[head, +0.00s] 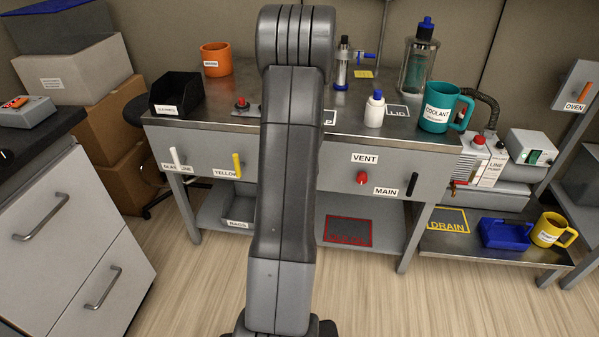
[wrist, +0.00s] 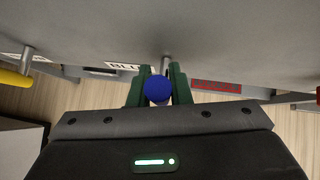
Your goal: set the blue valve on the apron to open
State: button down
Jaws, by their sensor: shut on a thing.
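The blue valve (wrist: 159,90) shows in the wrist view as a round blue end between my fingers. A short grey stem behind it meets the apron (wrist: 215,40). My gripper (wrist: 160,72) has its green fingers closed on either side of the blue part. A label beginning "BLU" (wrist: 118,65) is partly covered by the left finger. In the head view the apron (head: 410,158) is the grey front panel of the bench, and my arm hides the blue valve and my gripper. I cannot tell from these views which position the valve is in.
Other controls sit on the apron: a yellow handle (head: 237,165) left, a white handle (head: 174,157) further left, a red vent knob (head: 361,178) and a black main handle (head: 411,185) right. Bottles and a teal mug (head: 438,118) stand on the bench. The floor in front is clear.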

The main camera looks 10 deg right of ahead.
jog(key=shift+a, duration=0.15)
jog(key=c, duration=1.3)
grip_release()
jog(key=shift+c, duration=0.2)
jog(key=shift+s+r, duration=0.25)
jog(key=shift+r, duration=0.1)
jog(key=p+v, duration=0.4)
jog(key=v, duration=0.9)
jog(key=shift+a+f, duration=0.15)
jog(key=b+x, duration=0.2)
jog(key=x, duration=0.4)
jog(key=b+x, duration=0.2)
jog(key=x, duration=0.5)
jog(key=shift+w+d+f, duration=0.2)
jog(key=shift+d+f, duration=0.05)
